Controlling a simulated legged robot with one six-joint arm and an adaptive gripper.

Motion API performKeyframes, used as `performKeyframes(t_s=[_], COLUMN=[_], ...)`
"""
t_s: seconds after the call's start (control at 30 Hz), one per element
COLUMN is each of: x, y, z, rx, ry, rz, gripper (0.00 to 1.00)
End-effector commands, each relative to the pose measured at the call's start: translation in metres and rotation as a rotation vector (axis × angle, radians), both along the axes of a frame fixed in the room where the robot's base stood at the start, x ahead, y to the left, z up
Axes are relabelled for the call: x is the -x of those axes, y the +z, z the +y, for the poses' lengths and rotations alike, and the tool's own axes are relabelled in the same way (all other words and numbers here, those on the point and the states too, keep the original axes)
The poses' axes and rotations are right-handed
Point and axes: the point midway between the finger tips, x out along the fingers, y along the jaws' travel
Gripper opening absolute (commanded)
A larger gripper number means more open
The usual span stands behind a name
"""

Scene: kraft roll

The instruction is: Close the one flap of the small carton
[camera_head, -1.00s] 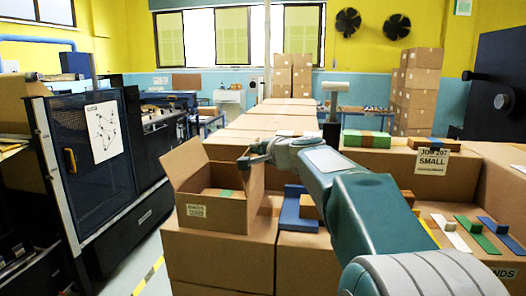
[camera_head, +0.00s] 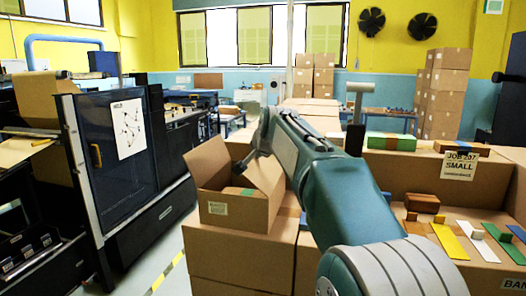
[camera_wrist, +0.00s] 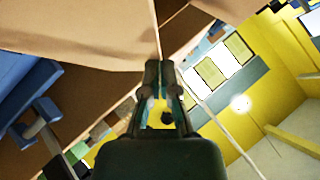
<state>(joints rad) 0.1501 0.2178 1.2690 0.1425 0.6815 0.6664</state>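The small carton (camera_head: 238,208) is a brown open-topped box with a white label on its front, on top of a larger brown box. One flap (camera_head: 205,163) stands up and leans outward at its left. Another flap (camera_head: 266,174) rises at its right side, tilted. Inside, a brown item with a green strip (camera_head: 238,191) shows. My gripper (camera_head: 243,163) is at the top of the right-hand flap, beside or touching it; contact is unclear. In the wrist view my gripper (camera_wrist: 161,68) has its fingertips close together, against brown cardboard (camera_wrist: 85,42), with nothing clearly held.
A dark machine (camera_head: 120,150) stands at the left. Large brown boxes (camera_head: 430,165) fill the right, with a "SMALL" sign (camera_head: 461,165) and coloured strips (camera_head: 450,241). A blue object (camera_wrist: 35,95) is at the left of the wrist view. Open floor lies left of the carton.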

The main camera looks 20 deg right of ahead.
Motion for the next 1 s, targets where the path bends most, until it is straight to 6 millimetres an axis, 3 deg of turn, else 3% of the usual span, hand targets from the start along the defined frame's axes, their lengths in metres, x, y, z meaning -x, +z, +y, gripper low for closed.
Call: performKeyframes(t_s=[0.63, 1.0], x=[-0.017, -0.019], y=[-0.038, -0.049], z=[0.027, 0.029], rx=[0.45, 0.468], ry=[0.003, 0.001], rz=[0.305, 0.317], gripper=[0.0, 0.0])
